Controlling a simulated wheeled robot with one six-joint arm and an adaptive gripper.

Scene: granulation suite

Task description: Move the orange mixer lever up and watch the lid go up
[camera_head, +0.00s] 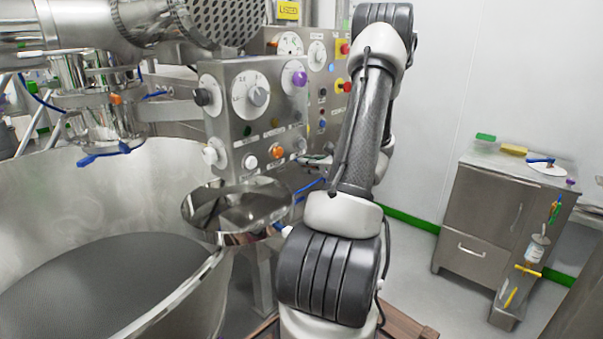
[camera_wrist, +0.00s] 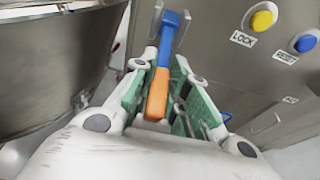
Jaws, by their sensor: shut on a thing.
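The lever shows in the wrist view, with an orange grip (camera_wrist: 157,95) and a blue shank (camera_wrist: 171,35) that meets a steel panel at the top. My gripper (camera_wrist: 164,66) is shut on the orange grip, with one green-padded finger on each side and the grip's end pointing toward the palm. In the head view my arm hides the gripper and lever. A large steel mixer bowl (camera_head: 165,190) stands open at left with grey material inside. I cannot tell which metal part above it is the lid.
A control box (camera_head: 222,125) with knobs and buttons stands beside my arm. A shiny round dish (camera_head: 205,223) sits at the bowl's rim. In the wrist view, yellow LOCK (camera_wrist: 262,20) and blue RESET (camera_wrist: 305,43) buttons are right of the lever. A steel cabinet (camera_head: 487,205) stands at right.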

